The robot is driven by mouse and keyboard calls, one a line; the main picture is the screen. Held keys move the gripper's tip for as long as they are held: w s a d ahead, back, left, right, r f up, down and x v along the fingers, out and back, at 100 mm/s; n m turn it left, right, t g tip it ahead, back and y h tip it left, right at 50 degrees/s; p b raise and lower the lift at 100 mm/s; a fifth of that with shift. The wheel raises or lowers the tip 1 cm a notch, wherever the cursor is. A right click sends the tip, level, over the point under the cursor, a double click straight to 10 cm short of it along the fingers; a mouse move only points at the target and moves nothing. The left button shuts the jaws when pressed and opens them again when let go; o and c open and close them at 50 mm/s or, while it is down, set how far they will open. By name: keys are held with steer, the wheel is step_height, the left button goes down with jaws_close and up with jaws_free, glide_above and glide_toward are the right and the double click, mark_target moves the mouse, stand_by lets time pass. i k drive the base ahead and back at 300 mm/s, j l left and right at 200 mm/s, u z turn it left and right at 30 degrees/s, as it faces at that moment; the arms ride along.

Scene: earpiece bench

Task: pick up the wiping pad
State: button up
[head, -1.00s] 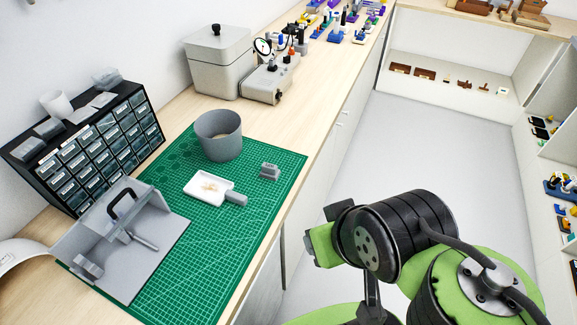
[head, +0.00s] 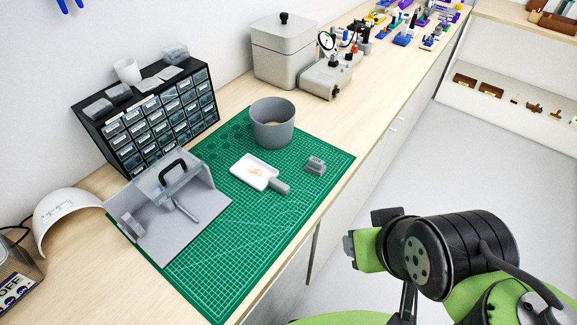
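A small grey block with a raised top (head: 315,165), which looks like the wiping pad, lies on the green cutting mat (head: 215,285) near its right edge. It stands apart from the white tray with a grey handle (head: 255,172) to its left, which holds some small pale bits. Nothing covers the block. My arm shows at the lower right, over the floor and away from the bench. No gripper fingers can be made out.
A grey round bin (head: 272,122) stands behind the block. A grey open box-like stand (head: 165,215) with a black handle stands at the mat's left. A drawer cabinet (head: 150,125) stands behind it. The mat's front part is clear.

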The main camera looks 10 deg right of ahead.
mark_target(315, 165)
steer(key=i+l+u, duration=0.15)
steer(key=l+u, duration=0.15)
steer(key=u, duration=0.25)
steer(key=l+u, duration=0.3)
steer(key=u, duration=0.2)
steer(key=l+u, duration=0.35)
steer(key=u, duration=0.2)
steer(key=l+u, duration=0.35)
steer(key=u, duration=0.15)
steer(key=k+l+u, duration=0.1)
steer(key=l+u, duration=0.2)
steer(key=u, duration=0.25)
steer(key=k+l+u, duration=0.15)
steer(key=u, duration=0.4)
steer(key=k+l+u, duration=0.2)
steer(key=u, duration=0.3)
steer(key=k+l+u, duration=0.15)
steer(key=u, duration=0.4)
steer(key=k+j, duration=0.05)
steer(key=k, duration=0.05)
